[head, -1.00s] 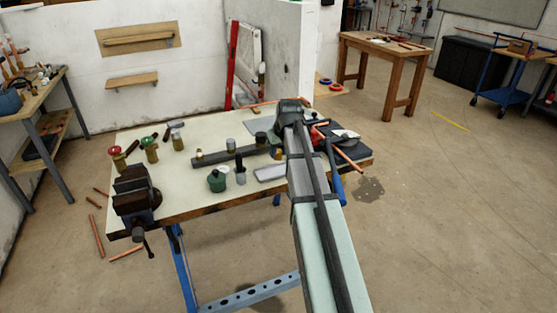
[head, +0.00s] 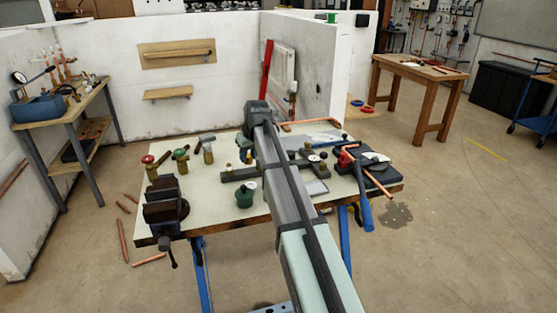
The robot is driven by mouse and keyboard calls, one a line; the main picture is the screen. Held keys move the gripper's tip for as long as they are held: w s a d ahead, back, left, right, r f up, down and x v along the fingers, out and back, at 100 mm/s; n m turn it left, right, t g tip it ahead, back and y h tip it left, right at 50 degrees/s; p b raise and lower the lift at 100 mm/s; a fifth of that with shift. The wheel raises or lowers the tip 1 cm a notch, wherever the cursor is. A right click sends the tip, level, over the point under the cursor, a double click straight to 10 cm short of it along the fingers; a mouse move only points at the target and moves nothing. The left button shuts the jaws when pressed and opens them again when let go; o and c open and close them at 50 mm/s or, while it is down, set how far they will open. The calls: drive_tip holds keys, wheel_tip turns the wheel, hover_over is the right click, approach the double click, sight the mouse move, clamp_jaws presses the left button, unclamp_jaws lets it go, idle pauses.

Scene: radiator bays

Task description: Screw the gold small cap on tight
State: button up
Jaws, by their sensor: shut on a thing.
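My gripper (head: 247,150) is at the end of my arm, pointing down over the left part of a dark bar-shaped rail (head: 238,174) on the workbench. It is shut on a small gold piece (head: 248,158), which looks like the gold small cap. The piece is too small to tell whether it touches the rail or what is under it. Another small gold fitting (head: 227,167) stands at the rail's left end. Fittings with white or grey tops (head: 314,158) stand towards the rail's right end. My arm hides the middle of the rail.
A dark green pot (head: 244,198) stands in front of the rail. Valves with red (head: 149,161) and green (head: 180,154) tops stand at left. A vise (head: 165,208) is on the bench's front left corner. A red-headed tool (head: 348,156) and copper pipe (head: 378,181) are at right.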

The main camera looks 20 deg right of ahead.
drive_tip(key=w+a+n, duration=0.1)
drive_tip(key=w+a, duration=0.1)
drive_tip(key=w+a+r+n+y, duration=0.1)
drive_tip(key=w+a, duration=0.1)
drive_tip(key=w, duration=0.1)
drive_tip(key=w+a+r+n, duration=0.1)
drive_tip(key=w+a, duration=0.1)
drive_tip(key=w, duration=0.1)
drive_tip(key=shift+w+n, duration=0.1)
drive_tip(key=shift+n, duration=0.3)
drive_tip(key=shift+s+a+f+n+g+y, duration=0.15)
drive_tip(key=shift+s+n+g+y, duration=0.2)
drive_tip(key=shift+n, duration=0.75)
hover_over(230, 165)
drive_tip(key=shift+w+f, duration=0.1)
drive_tip(key=shift+f, duration=2.1)
drive_tip(key=shift+f, duration=1.1)
drive_tip(key=o, duration=1.1)
